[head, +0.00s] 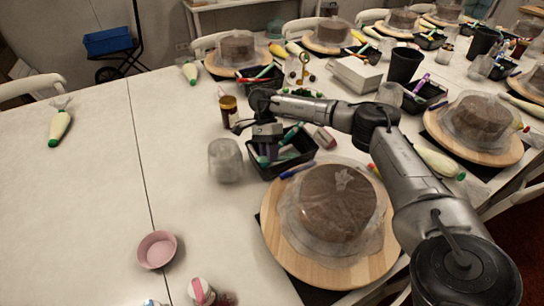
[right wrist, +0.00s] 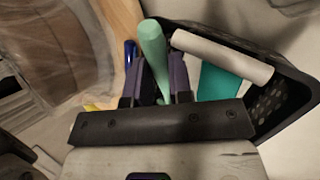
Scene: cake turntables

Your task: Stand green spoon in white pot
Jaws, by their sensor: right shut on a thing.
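My right gripper (head: 264,156) points down at the left side of a black basket (head: 307,150). In the right wrist view its dark fingers (right wrist: 160,75) are shut on the mint-green handle of the green spoon (right wrist: 153,45). The spoon's other end is hidden by the gripper. A pale, see-through pot-like cup (head: 225,162) stands upright just left of the basket; it is the nearest match for the white pot, but I cannot tell for sure. My left gripper is not in view.
A pink bowl (head: 156,249) is at lower left and a brown jar (head: 229,110) behind the cup. A white tube (right wrist: 222,57) lies in the basket. The table's left side is mostly clear.

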